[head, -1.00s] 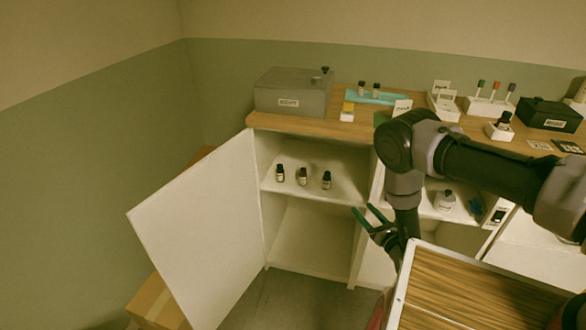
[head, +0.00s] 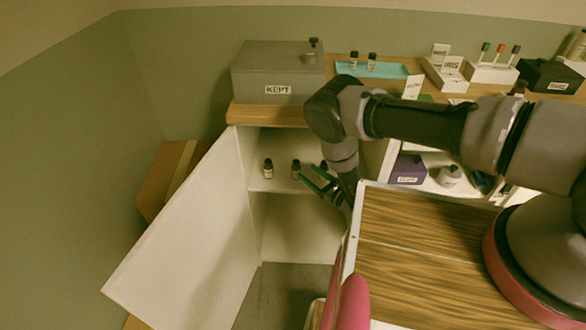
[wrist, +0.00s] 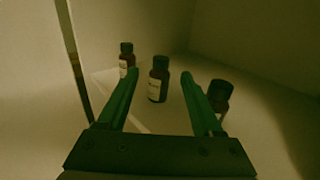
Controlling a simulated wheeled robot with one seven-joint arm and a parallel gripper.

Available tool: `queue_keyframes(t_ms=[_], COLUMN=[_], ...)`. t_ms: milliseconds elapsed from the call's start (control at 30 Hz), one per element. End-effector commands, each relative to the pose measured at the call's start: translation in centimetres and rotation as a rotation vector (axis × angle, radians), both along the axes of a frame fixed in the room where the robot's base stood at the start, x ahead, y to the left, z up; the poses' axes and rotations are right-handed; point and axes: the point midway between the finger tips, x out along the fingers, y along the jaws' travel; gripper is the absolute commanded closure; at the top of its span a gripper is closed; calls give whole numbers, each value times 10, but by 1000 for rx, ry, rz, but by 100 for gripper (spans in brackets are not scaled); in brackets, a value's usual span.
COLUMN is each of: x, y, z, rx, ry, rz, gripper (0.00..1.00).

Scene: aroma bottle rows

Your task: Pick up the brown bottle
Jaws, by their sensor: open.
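Three small dark brown bottles with black caps and pale labels stand in a row on the open cabinet's upper shelf. In the head view they are the left bottle (head: 268,169), the middle bottle (head: 295,170) and a right one mostly hidden by my gripper (head: 309,172). In the wrist view one brown bottle (wrist: 158,82) shows in the gap between my green fingers (wrist: 160,78), beyond their tips. Another bottle (wrist: 126,60) stands farther left, and a third (wrist: 220,97) is partly behind the right finger. My gripper is open and empty.
The white cabinet door (head: 185,235) stands open at the left. A grey box (head: 278,75) labelled KEPT and a teal tray (head: 372,70) with two bottles sit on the counter above. A purple box (head: 408,170) is in the right-hand compartment. The lower shelf space looks empty.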

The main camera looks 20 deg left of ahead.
Motion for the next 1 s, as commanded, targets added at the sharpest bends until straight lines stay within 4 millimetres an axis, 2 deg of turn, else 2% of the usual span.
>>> queue_keyframes(t_ms=[100,267,600,867,900,967,1000], x=[8,14,38,40,40,40,40], y=[14,23,61,64,64,64,64], z=[0,0,-3,-3,-3,-3,-3], rx=[2,1,1,0,1,1,1], ry=[-1,-1,-1,1,1,1,1], rz=[2,-1,0,-1,-1,-1,-1], gripper=[32,32,32,32,36,59,75])
